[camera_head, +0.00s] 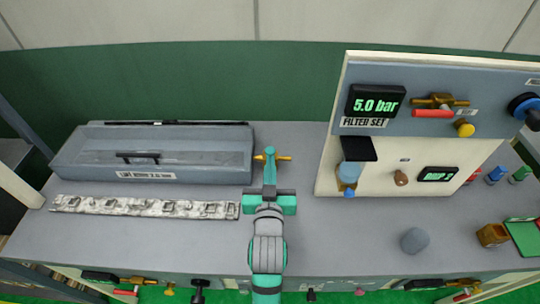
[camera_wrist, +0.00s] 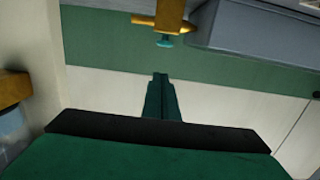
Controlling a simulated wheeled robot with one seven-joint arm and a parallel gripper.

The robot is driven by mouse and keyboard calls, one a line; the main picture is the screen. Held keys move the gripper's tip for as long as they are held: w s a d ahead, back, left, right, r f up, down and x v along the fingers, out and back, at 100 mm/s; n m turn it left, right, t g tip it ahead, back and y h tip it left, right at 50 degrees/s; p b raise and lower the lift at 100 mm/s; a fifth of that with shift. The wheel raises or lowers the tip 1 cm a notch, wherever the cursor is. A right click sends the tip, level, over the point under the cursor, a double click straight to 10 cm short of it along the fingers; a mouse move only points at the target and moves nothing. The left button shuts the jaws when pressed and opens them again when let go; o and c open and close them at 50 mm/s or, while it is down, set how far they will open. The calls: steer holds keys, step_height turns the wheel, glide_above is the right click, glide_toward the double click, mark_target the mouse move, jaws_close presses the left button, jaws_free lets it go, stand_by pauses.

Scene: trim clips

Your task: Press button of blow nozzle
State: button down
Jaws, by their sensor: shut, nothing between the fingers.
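The blow nozzle (camera_wrist: 163,20) shows at the top of the wrist view as a brass body with a side bar. A small teal button (camera_wrist: 165,41) is on its near end. My gripper (camera_wrist: 160,76) is shut and empty, with its fingertips pointing toward the button and a visible gap between them. In the head view, my gripper (camera_head: 270,172) is over the grey bench, and the nozzle's brass bar (camera_head: 285,158) sticks out on both sides at its tip. My fingers partly hide the nozzle there, so contact cannot be judged from that view.
A grey case (camera_head: 200,155) and a mottled strip (camera_head: 145,207) lie left on the bench (camera_head: 330,235). A panel (camera_head: 420,85) reading 5.0 bar, with valves, stands right. A grey lump (camera_head: 414,240) and a brown block (camera_head: 492,235) sit front right. Bench between is clear.

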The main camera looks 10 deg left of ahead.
steer(key=shift+s+d+r, duration=0.1)
steer(key=shift+s+r, duration=0.05)
steer(key=shift+s, duration=0.75)
steer(key=shift+s+d+r, duration=0.1)
steer(key=shift+s, duration=0.75)
